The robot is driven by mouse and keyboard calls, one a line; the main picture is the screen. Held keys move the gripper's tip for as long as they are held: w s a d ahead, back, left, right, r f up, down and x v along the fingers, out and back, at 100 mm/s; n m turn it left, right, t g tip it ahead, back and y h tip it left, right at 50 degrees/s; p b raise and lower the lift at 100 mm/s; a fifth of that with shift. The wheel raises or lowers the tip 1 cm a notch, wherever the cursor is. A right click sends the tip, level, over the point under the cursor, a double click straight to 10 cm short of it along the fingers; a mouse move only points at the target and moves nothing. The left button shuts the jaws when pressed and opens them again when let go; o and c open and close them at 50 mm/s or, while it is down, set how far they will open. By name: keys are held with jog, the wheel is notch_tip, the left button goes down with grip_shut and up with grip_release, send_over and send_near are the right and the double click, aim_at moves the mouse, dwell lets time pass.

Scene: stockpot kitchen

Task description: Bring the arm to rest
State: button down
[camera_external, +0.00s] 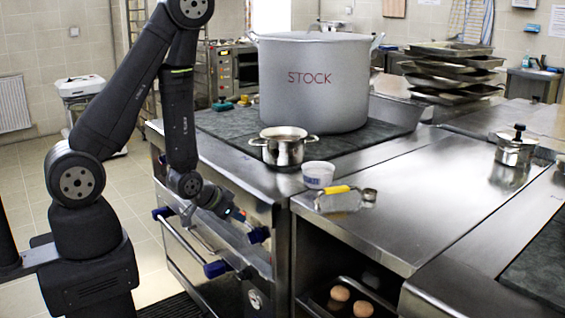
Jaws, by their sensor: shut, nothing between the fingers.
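My arm stands at the left of the picture, folded high at the elbow, with its forearm hanging down. My gripper (238,214) points down and to the right, in front of the stove's metal front, just below the counter edge. It is shut and holds nothing that I can see.
A large stockpot (315,105) marked STOCK stands on the dark stove top, with a small pot (283,150) before it. A white cup (318,175) and a yellow-handled tool (342,190) lie nearby. An oven handle (185,238) juts out below.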

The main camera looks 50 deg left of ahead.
jog(key=shift+v, duration=0.85)
jog(key=c, duration=2.1)
grip_release()
jog(key=o, duration=1.1)
jog(key=shift+w+f, duration=0.3)
jog(key=shift+f, duration=0.15)
jog(key=shift+c, duration=0.2)
jog(key=m+t+y, duration=0.2)
jog(key=m+t, duration=0.2)
send_near(253, 237)
jog(key=x, duration=0.4)
jog(key=shift+w+a+f, duration=0.15)
jog(key=shift+a+f, duration=0.05)
jog(key=shift+a, duration=0.15)
jog(key=shift+t, duration=0.6)
jog(key=shift+d+x, duration=0.1)
jog(key=shift+x, duration=0.95)
jog(key=shift+d+x, duration=0.15)
jog(key=shift+x, duration=0.9)
jog(key=shift+f, duration=0.1)
jog(key=shift+c, duration=0.2)
